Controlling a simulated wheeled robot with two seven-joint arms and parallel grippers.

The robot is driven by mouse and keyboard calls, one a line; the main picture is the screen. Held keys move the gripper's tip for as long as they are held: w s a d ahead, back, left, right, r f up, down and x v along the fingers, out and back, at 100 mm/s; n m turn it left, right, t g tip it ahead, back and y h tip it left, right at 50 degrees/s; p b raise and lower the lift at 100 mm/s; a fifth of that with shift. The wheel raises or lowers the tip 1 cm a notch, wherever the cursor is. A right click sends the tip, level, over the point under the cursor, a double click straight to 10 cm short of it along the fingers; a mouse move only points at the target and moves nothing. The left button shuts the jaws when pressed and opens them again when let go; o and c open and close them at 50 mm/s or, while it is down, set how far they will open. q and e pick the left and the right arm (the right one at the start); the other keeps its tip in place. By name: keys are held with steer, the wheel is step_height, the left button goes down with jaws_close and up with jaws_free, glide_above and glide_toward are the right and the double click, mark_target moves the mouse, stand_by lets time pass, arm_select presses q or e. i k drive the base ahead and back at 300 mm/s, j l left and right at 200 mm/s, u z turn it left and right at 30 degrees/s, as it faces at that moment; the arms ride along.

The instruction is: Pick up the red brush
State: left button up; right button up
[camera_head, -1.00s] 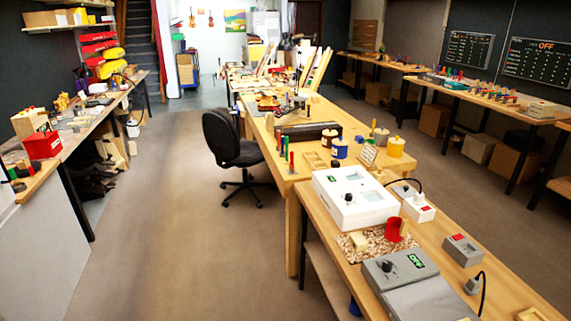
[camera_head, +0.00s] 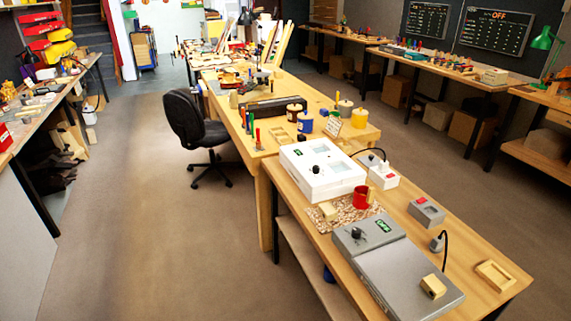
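I cannot pick out a red brush with certainty. A small upright red-handled tool (camera_head: 257,137) stands beside blue and green ones near the left edge of the long wooden bench (camera_head: 225,108); it is too small to tell whether it is a brush. A red cup-like holder (camera_head: 361,198) stands on a speckled mat (camera_head: 345,213) on the near table. Neither of my grippers is in view.
The near table (camera_head: 505,280) carries a white box device (camera_head: 322,170), a grey device (camera_head: 400,270), a grey box (camera_head: 427,211) and a wooden tray (camera_head: 494,276). A black office chair (camera_head: 195,130) stands left of the bench. The floor (camera_head: 150,230) at left is open.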

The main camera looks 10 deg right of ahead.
mark_target(258, 143)
steer(key=i+j+z, duration=0.15)
steer(key=z, duration=0.3)
steer(key=i+j+z, duration=0.1)
steer(key=j+z, duration=0.15)
steer(key=z, duration=0.2)
steer(key=i+j+z, duration=0.1)
steer(key=j+z, duration=0.15)
steer(key=z, duration=0.2)
steer(key=j+z, duration=0.25)
steer(key=z, duration=0.15)
